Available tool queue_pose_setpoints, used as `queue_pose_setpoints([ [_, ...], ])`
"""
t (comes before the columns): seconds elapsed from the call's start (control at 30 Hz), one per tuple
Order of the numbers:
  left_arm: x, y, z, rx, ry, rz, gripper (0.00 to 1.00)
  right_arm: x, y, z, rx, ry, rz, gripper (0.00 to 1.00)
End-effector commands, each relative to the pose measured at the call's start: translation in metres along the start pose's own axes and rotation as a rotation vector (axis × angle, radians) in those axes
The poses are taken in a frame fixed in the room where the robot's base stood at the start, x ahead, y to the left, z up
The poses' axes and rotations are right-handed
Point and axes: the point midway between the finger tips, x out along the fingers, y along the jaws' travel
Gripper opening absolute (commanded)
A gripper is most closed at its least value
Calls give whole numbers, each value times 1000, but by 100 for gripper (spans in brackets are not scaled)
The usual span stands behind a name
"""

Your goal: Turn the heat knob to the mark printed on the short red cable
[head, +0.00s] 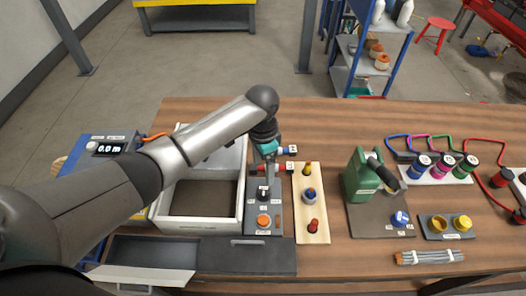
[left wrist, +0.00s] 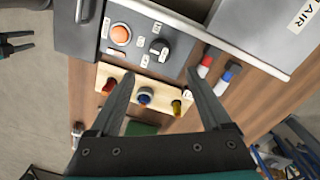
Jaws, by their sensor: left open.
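The black heat knob (head: 263,192) sits on a grey panel (head: 277,212) above an orange button (head: 264,220). In the left wrist view the knob (left wrist: 158,47) has small white labels around it. My left gripper (head: 267,150) is over the panel's far end; in its own wrist view its open fingers (left wrist: 162,95) are apart and empty, not touching the knob. A red cable (head: 487,140) loops at the far right near a red-topped spool (head: 502,178); its printed mark is unreadable. My right gripper (left wrist: 18,43) shows at the wrist view's left edge, fingers apart.
Red and blue tagged cylinders (left wrist: 228,76) lie beside the panel. A wooden board (head: 312,230) with coloured knobs is right of it, an open pale bin (head: 238,205) left. A green device (head: 361,175) and coloured spools (head: 420,165) stand farther right.

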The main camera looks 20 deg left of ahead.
Motion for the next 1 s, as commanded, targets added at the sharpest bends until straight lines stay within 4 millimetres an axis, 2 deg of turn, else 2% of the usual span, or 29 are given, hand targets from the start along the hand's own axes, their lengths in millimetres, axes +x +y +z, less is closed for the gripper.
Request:
queue_pose_setpoints([
  [0.03, -12, -1, -1, 0, 3, -1, 82, -2, 0, 0, 0, 0, 0, 50],
  [0.1, -24, -1, 0, 0, 3, -2, 82, -3, 0, 0, 0, 0, 0, 50],
  [0.3, -42, 0, 0, -1, 0, 0, 82, -4, 0, 0, 0, 0, 0, 50],
  [1.0, -45, 0, 0, 0, 0, 1, 82, -4, 0, -2, 0, 3, 1, 50],
])
